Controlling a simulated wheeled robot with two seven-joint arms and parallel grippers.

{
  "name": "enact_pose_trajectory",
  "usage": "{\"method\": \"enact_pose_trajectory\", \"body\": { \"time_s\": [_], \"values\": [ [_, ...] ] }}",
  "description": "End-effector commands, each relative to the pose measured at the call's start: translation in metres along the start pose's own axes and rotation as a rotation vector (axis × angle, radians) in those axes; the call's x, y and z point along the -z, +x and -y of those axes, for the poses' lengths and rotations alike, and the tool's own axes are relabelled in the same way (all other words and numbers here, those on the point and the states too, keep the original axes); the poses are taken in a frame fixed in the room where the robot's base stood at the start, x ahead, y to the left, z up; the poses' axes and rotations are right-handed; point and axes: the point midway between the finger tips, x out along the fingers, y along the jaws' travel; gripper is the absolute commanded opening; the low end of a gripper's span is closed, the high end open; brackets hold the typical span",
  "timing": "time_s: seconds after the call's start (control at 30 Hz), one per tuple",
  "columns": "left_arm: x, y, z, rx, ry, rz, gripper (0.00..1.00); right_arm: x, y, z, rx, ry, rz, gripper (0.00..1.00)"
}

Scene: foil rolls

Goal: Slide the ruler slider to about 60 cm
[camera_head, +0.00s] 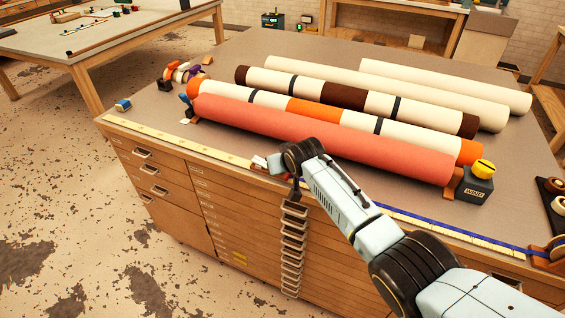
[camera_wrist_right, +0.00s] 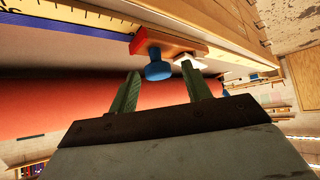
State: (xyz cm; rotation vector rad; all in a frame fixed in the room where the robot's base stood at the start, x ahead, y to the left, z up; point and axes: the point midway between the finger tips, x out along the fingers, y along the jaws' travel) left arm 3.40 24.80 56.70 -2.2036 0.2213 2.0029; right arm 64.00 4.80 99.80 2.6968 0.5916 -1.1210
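The ruler (camera_head: 190,141) runs along the front edge of the worktable, pale yellow on the left and blue further right. Its slider (camera_head: 259,161) sits on it near the middle, partly hidden by my right arm. In the right wrist view the slider (camera_wrist_right: 178,44) has a wooden body, a red end, a white piece and a blue knob (camera_wrist_right: 158,68). My right gripper (camera_wrist_right: 160,68) is open, with its two fingers apart on either side of the knob. I cannot tell whether they touch it. The scale numbers are too small to read. My left gripper is not in view.
A coral roll (camera_head: 330,140) lies just behind the ruler, with several cream, orange and brown rolls beyond it. A dark box with a yellow knob (camera_head: 483,167) stands at the right. Drawers (camera_head: 240,215) fill the table's front. Small items (camera_head: 180,75) lie at the left.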

Motion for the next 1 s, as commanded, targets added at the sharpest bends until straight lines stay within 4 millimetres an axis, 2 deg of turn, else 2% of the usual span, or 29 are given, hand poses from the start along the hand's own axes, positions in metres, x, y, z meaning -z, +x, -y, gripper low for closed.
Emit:
{"method": "enact_pose_trajectory", "body": {
  "time_s": [0.3,0.47,1.0],
  "values": [
    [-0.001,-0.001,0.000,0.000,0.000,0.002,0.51,0.001,-0.001,-0.001,-0.001,-0.002,-0.001,0.49],
    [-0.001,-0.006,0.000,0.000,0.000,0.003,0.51,0.001,-0.009,-0.001,0.000,-0.001,-0.002,0.49],
    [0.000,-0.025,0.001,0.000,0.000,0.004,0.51,0.001,-0.077,-0.001,0.000,-0.001,-0.003,0.49]
  ]
}}
